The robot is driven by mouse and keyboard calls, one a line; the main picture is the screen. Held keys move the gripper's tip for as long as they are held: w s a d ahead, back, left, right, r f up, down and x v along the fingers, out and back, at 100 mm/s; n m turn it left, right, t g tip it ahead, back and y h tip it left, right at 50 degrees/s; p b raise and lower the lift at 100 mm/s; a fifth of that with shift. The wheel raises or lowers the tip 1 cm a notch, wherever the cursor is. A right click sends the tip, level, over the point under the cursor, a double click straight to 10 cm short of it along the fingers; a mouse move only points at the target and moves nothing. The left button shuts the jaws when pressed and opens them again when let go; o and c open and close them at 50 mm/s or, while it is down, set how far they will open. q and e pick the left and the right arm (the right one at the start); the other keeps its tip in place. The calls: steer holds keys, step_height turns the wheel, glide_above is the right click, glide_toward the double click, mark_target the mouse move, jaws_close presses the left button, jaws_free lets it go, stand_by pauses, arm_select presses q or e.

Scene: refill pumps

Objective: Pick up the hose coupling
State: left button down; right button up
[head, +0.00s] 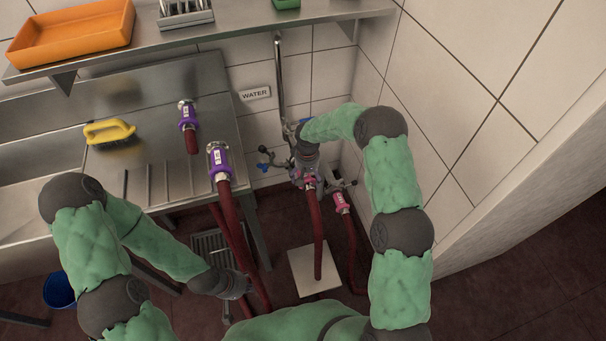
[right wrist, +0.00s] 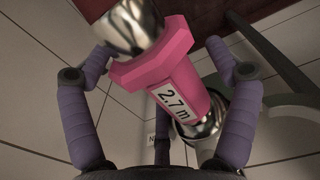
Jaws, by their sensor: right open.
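Two purple couplings (head: 187,116) (head: 218,160) are at the left. My left gripper (head: 243,285) is low beside red hoses; its fingers are unclear.
Wall taps (head: 264,165) and a vertical pipe (head: 279,75) are close to my right gripper. A steel sink counter (head: 165,150) with a yellow brush (head: 109,132) stands left. A shelf (head: 230,30) with an orange tray (head: 70,35) is above. A pale plate (head: 303,262) lies on the floor.

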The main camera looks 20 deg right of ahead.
steer(key=shift+r, duration=0.15)
steer(key=c, duration=1.6)
steer(key=shift+w+d+r, duration=0.1)
steer(key=shift+w+r, duration=0.15)
steer(key=shift+r, duration=0.1)
steer(key=shift+c, duration=0.2)
step_height(320, 180, up, 4)
steer(key=shift+w+f+p, duration=0.1)
steer(key=shift+w+p, duration=0.05)
steer(key=shift+p, duration=1.05)
steer(key=s+r, duration=0.1)
steer(key=s+a+r+p, duration=0.1)
steer(key=r, duration=0.1)
steer(key=s+a+r+p, duration=0.1)
steer(key=s, duration=0.1)
steer(key=shift+s+r, duration=0.1)
steer(key=shift+r, duration=0.15)
steer(key=s+a+r, duration=0.1)
steer(key=s, duration=0.2)
steer(key=s+a+r+p, duration=0.1)
steer(key=s, duration=0.2)
steer(key=s+a+r+p, duration=0.1)
steer(key=s+a, duration=0.1)
steer(key=s, duration=0.1)
steer(key=shift+s+r, duration=0.15)
steer(key=shift+r, duration=0.25)
